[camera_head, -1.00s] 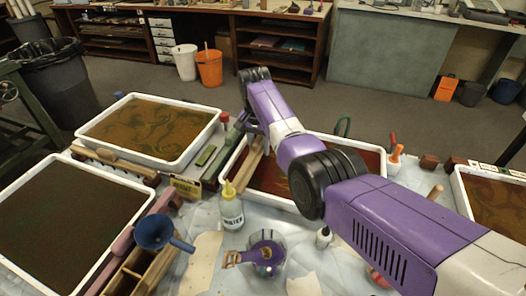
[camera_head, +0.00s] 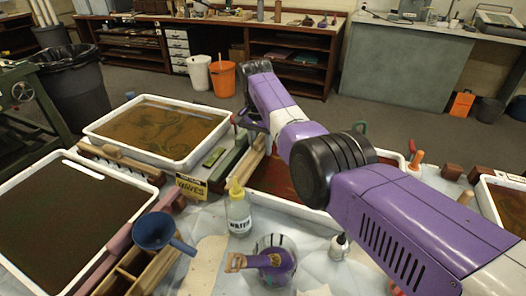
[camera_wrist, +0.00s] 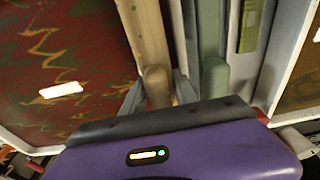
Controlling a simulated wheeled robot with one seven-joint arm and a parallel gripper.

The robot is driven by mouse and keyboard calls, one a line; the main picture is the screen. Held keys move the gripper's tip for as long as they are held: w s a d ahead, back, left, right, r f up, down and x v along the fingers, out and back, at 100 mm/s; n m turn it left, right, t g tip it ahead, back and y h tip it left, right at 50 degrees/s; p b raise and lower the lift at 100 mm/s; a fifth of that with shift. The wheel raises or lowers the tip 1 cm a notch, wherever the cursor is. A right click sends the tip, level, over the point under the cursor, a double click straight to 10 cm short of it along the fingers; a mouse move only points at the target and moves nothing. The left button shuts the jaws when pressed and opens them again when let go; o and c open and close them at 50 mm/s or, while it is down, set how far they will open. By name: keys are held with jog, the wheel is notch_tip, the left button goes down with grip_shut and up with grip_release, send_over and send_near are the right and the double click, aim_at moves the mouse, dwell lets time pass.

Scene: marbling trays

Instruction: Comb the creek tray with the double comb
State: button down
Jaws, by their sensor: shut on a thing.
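My gripper (camera_wrist: 158,92) is shut on a pale wooden piece (camera_wrist: 155,82), which looks like a comb handle. Its teeth are not visible, so I cannot tell whether it is the double comb. A longer wooden bar (camera_wrist: 146,28) runs away beside it, along the edge of a red tray with a yellow zigzag pattern (camera_wrist: 60,45). In the head view this red tray (camera_head: 285,180) lies partly behind my arm, with wood (camera_head: 252,158) at its left side. My fingertips are hidden there. No readable label shows which tray is the creek tray.
A brown swirled tray (camera_head: 222,126) and a dark tray (camera_head: 8,262) stand at left. A yellow WAVES sign (camera_head: 191,188), a water bottle (camera_head: 239,215), a blue funnel (camera_head: 154,231) and a glass jug (camera_head: 275,265) stand in front. A green bar (camera_wrist: 213,75) lies beside my gripper.

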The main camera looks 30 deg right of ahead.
aim_at(258, 136)
jog(key=shift+w+a+b, duration=0.35)
jog(key=shift+b, duration=0.45)
jog(key=r+p, duration=0.3)
jog(key=shift+w+a+r, duration=0.15)
jog(key=shift+w+r, duration=0.1)
jog(key=shift+r, duration=0.1)
jog(key=shift+s+r+p, duration=0.25)
jog(key=shift+r+p, duration=0.5)
jog(key=shift+p, duration=0.15)
jog(key=shift+d, duration=0.2)
notch_tip(258, 136, up, 4)
jog(key=p, duration=0.4)
